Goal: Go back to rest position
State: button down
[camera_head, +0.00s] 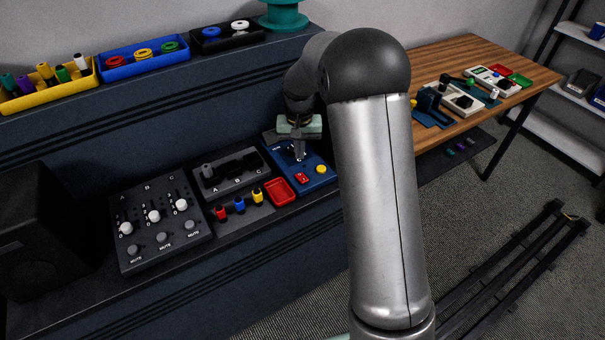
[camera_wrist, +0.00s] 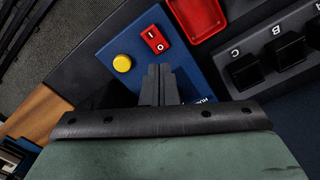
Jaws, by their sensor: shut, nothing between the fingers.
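My gripper (camera_head: 299,152) hangs over the blue panel (camera_head: 322,180) at the right end of the dark console, with its fingers pointing down. In the wrist view my gripper (camera_wrist: 159,72) is shut, its two dark fingers together with nothing between them. Just beyond the fingertips in that view are a red rocker switch (camera_wrist: 155,40) marked I and O and a yellow button (camera_wrist: 122,63). The gripper hides part of the blue panel. I cannot tell whether the fingertips touch it.
Left of the panel are a red tray (camera_head: 280,192), a socket block (camera_head: 230,172) and a slider mixer (camera_head: 159,222). A shelf behind holds yellow (camera_head: 52,92), blue (camera_head: 145,58) and black (camera_head: 228,38) bins. A wooden table (camera_head: 440,62) stands right.

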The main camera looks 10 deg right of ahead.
dwell(0.4)
jog(key=s+r+n, duration=0.1)
jog(key=s+r, duration=0.4)
jog(key=s, duration=0.3)
jog(key=s+r, duration=0.5)
jog(key=s, duration=0.3)
jog(key=s+f+n+t, duration=0.1)
jog(key=s, duration=1.6)
jog(key=shift+n, duration=0.3)
